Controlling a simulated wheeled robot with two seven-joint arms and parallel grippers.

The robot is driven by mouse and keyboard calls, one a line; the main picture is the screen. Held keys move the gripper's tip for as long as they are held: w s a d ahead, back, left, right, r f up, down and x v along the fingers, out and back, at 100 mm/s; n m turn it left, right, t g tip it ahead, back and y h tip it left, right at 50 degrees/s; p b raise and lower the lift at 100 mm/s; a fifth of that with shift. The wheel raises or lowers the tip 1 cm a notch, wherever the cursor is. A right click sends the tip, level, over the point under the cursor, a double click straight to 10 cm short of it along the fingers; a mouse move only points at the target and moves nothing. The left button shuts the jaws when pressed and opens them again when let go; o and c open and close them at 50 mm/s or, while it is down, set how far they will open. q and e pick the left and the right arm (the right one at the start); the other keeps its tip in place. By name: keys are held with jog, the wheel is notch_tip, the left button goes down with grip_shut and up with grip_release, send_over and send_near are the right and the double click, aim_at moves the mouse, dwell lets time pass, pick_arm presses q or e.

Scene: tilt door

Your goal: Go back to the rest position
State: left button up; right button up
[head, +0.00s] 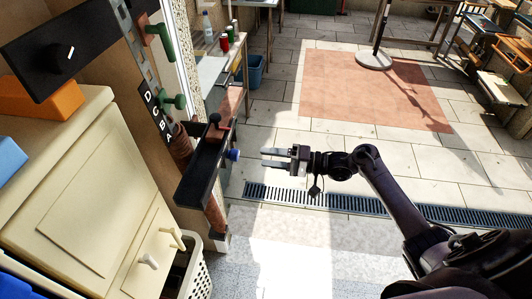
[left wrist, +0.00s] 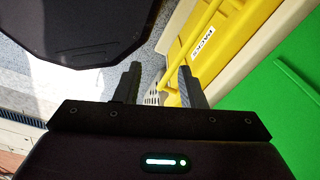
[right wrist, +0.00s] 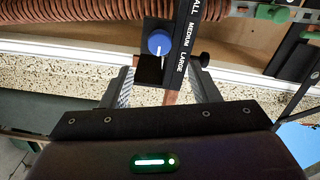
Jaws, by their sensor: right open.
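My right gripper (head: 264,158) is open and empty in the head view. Its fingertips point left toward a blue knob (head: 233,154) on a black panel (head: 203,165), with a visible gap between them. In the right wrist view the blue knob (right wrist: 160,43) shows beyond the open fingers (right wrist: 163,85), on a panel marked MEDIUM and LARGE. My left gripper is outside the head view. In the left wrist view its fingers (left wrist: 159,85) stand apart with nothing between them. A yellow panel with a printed label (left wrist: 203,45) lies beyond them.
A cream cabinet (head: 70,200) with an orange block (head: 40,100) stands at the left. A black slider panel with letters (head: 155,115) and green handles (head: 172,101) is above the knob. A white basket (head: 200,280) is below. The tiled floor right of the panel is mostly clear.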

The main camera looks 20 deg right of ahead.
jog(key=s+a+f+n+g+h+b, duration=0.15)
jog(key=s+f+h, duration=0.4)
jog(key=f, duration=1.35)
jog(key=s+f+h+b, duration=0.35)
jog(key=s+f, duration=0.35)
jog(key=f, duration=1.1)
jog(key=s+f+n+g+h+b, duration=0.1)
jog(key=s+f+g+h, duration=0.1)
jog(key=s+f, duration=0.7)
jog(key=s+f+n+g+h+b, duration=0.1)
jog(key=s+f+n+g+h, duration=0.1)
jog(key=s+f, duration=0.7)
jog(key=s+g, duration=0.1)
jog(key=s, duration=0.5)
jog(key=shift+s+a+h, duration=0.25)
jog(key=shift+s+h, duration=0.1)
jog(key=shift+h, duration=0.05)
jog(key=s, duration=0.2)
jog(key=s+f+n+g, duration=0.1)
jog(key=s, duration=0.2)
jog(key=s+f+n+g+h, duration=0.1)
jog(key=s, duration=0.2)
jog(key=shift+s+g+b, duration=0.1)
jog(key=shift+g+b, duration=0.15)
jog(key=shift+b, duration=0.1)
